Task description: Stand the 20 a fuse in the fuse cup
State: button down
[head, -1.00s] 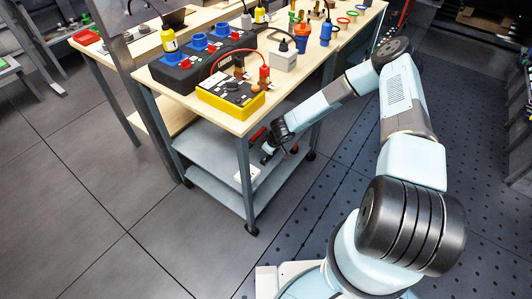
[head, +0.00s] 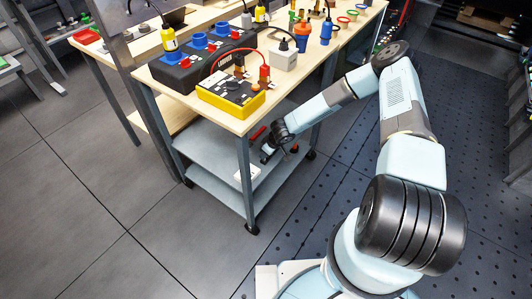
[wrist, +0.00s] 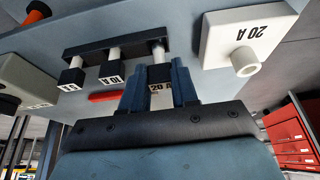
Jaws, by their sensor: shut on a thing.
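The 20 A fuse (wrist: 160,72) has a black labelled block and a white body, in the wrist view. My gripper (wrist: 160,88) is shut on its black block. Its white body meets the black rack (wrist: 130,43); I cannot tell whether it is still seated there. The fuse cup is a short white round socket (wrist: 245,62) on a white block marked 20 A (wrist: 248,34), apart from and right of my gripper. In the head view my gripper (head: 268,154) is small, over the shelf under the tabletop, near a white block (head: 247,173).
Two other fuses (wrist: 73,72) (wrist: 112,70) stand in the rack just left of my gripper. A red bar lies behind them (wrist: 104,96). A table leg (head: 246,185) and the tabletop edge (head: 290,92) are close to my arm. A red drawer unit (wrist: 292,135) is at right.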

jog(key=shift+f, duration=0.75)
jog(key=c, duration=0.8)
grip_release()
jog(key=v, duration=1.3)
jog(key=shift+d+r, duration=0.1)
jog(key=shift+r, duration=0.15)
jog(key=shift+d, duration=0.1)
